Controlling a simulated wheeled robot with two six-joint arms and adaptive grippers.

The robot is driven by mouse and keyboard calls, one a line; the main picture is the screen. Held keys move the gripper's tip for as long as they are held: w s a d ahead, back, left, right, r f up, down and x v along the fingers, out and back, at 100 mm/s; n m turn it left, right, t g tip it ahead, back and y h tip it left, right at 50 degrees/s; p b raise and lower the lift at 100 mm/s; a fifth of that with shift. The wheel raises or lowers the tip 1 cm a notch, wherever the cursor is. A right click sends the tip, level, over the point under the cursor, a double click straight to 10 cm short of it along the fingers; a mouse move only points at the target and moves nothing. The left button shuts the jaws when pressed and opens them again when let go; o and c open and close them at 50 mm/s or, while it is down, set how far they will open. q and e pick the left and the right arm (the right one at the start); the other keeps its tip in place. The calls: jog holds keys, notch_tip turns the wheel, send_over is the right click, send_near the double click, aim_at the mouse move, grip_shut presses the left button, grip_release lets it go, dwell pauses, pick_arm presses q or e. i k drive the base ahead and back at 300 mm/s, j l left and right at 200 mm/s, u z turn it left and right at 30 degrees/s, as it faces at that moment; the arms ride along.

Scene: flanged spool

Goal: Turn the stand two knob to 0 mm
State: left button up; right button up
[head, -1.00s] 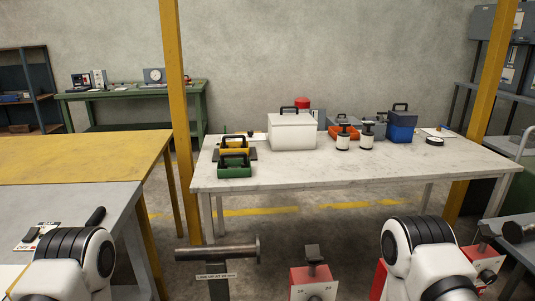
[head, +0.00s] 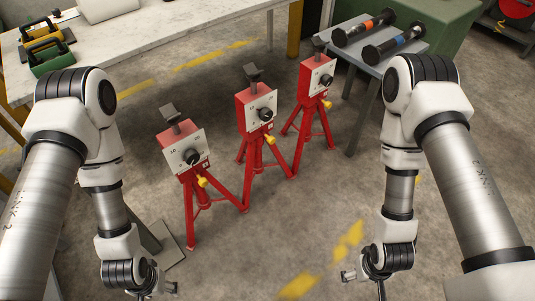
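Three red tripod stands stand in a slanting row on the floor, each with a white dial plate, a black knob and a yellow handle below. The middle stand (head: 255,118) has its knob (head: 265,114) facing me. I cannot read its plate or tell the knob's setting, and no stand number is legible. The near-left stand (head: 187,180) and the far-right stand (head: 309,90) flank it. My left gripper (head: 160,288) is low at the bottom left, and my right gripper (head: 362,278) is low at the bottom right. Both are apart from the stands; their finger openings are unclear.
A grey table (head: 392,57) at the upper right holds two flanged spools, one with an orange band (head: 364,27) and one with a blue band (head: 394,42). A white worktable (head: 150,45) spans the upper left. The floor in front of the stands is clear.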

aim_at(266, 114)
jog(key=i+l+z, duration=0.25)
jog(key=i+l, duration=0.15)
jog(key=l, duration=0.25)
jog(key=i+l+z, duration=0.25)
jog(key=i+l, duration=0.15)
jog(key=l, duration=0.15)
